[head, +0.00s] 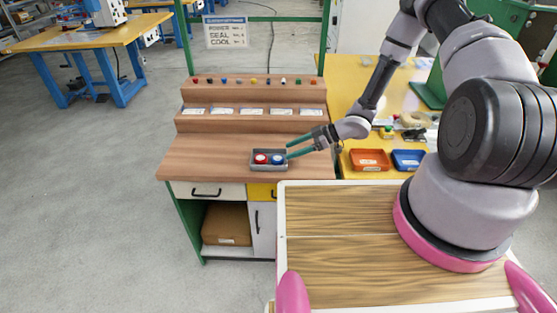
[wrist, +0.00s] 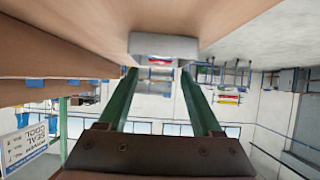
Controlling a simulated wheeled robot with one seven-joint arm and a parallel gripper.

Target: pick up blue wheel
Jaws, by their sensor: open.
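The blue wheel (head: 277,159) lies in a small grey tray (head: 269,170) on the wooden bench. A red wheel (head: 261,158) lies beside it, on its left. My gripper (head: 289,151) reaches in from the right, its two green fingers open at the tray's right side, close to the blue wheel. I cannot tell if they touch the tray. In the wrist view, the open fingers (wrist: 158,72) point at the tray (wrist: 163,46), with nothing visible between them.
The bench (head: 210,158) has stepped shelves behind the tray with labels and small coloured pieces. Bare wood lies left of the tray. A yellow table at right holds an orange bin (head: 369,160) and a blue bin (head: 408,159).

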